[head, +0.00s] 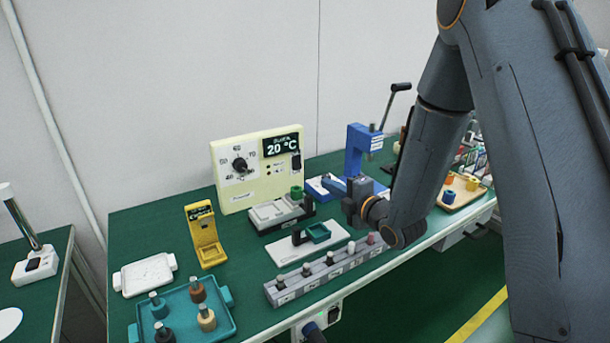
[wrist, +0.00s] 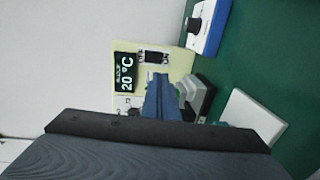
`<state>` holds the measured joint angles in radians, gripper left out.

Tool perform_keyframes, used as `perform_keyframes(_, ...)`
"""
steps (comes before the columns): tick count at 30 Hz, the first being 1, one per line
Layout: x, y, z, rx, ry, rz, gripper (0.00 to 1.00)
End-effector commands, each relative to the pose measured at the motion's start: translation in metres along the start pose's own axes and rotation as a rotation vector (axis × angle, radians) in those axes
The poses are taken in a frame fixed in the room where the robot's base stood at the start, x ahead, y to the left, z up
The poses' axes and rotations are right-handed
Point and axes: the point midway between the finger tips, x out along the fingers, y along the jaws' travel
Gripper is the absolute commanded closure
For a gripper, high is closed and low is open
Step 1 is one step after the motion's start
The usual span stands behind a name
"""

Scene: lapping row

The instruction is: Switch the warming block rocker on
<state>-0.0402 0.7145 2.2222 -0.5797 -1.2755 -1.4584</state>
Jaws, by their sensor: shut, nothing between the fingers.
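The cream warming block panel (head: 228,165) stands upright at the back of the green bench. Its display (head: 282,146) reads 20 °C, and a black dial (head: 240,165) is on its left. The black rocker (head: 296,163) is at the panel's right edge, below the display. In the wrist view the rocker (wrist: 153,57) shows beside the display (wrist: 125,73), just beyond my fingertips. Which way it is tipped I cannot tell. My gripper (head: 328,182) is shut and empty, its blue fingers pointing toward the panel. They also show in the wrist view (wrist: 159,78), apparently apart from the rocker.
A grey block with a green knob (head: 297,191) stands before the panel. A blue press (head: 362,150) is behind my gripper. A white plate with a green part (head: 318,233) and a grey rack (head: 285,291) lie in front. A yellow stand (head: 204,235) is left.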

Motion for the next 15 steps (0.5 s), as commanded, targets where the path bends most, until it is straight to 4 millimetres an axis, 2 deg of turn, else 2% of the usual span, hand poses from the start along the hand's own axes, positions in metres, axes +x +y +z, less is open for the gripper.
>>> perform_keyframes(10, 0.001, 0.001, 0.000, 0.000, 0.000, 0.000, 1.00)
perform_keyframes(15, 0.015, 0.001, 0.000, -0.001, 0.001, 0.001, 1.00)
